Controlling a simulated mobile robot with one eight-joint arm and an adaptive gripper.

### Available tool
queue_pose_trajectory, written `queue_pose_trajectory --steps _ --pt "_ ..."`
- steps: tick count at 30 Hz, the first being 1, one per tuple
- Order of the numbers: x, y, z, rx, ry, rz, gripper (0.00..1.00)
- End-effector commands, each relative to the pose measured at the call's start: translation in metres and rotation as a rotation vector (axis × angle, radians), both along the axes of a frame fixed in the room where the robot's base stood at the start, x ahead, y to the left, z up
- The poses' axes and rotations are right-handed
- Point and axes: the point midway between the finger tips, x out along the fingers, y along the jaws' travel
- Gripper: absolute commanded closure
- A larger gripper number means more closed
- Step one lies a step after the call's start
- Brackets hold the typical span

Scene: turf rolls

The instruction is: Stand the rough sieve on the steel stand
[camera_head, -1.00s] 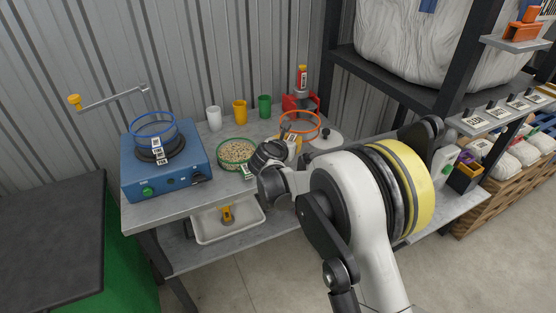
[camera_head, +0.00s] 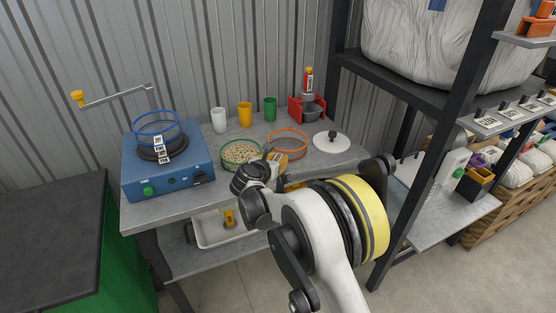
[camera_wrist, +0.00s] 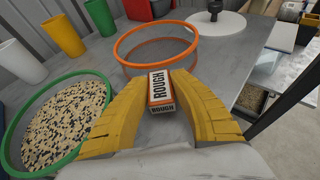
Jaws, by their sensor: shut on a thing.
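The rough sieve is an orange ring (camera_head: 287,143) with a block-shaped tag marked ROUGH (camera_wrist: 159,88). My gripper (camera_wrist: 160,98) is shut on that tag with its yellow fingers on both sides, and the ring (camera_wrist: 155,46) extends beyond the fingertips. In the head view my gripper (camera_head: 275,166) is at the front of the bench, right of the green sieve. The orange ring is over the grey bench top; I cannot tell whether it touches. I cannot clearly pick out a steel stand; a red holder with a grey metal bowl (camera_head: 309,112) stands behind the ring.
A green sieve full of grain (camera_head: 241,152) is close on the left. The blue machine (camera_head: 167,175) carries a blue sieve (camera_head: 157,127). White, yellow and green cups (camera_head: 245,115) stand along the back. A pale disc with a black knob (camera_head: 326,146) lies to the right, near a shelf post.

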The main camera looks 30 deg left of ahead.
Motion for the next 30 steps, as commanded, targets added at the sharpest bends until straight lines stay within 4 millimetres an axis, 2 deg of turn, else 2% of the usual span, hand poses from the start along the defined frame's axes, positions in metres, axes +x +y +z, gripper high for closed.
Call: queue_pose_trajectory --steps 2,3,4,16,20,30 --pt "0.0 0.0 -0.003 0.0 0.0 0.0 1.0" --pt "0.0 0.0 -0.003 0.0 0.0 0.0 0.64" --pt "0.0 0.0 -0.003 0.0 0.0 0.0 0.55" --pt "-0.003 0.0 0.003 0.0 0.0 0.001 0.55" --pt "-0.023 -0.001 0.013 0.0 0.0 0.003 0.55" --pt "-0.091 -0.006 0.04 0.001 0.0 0.002 0.55"
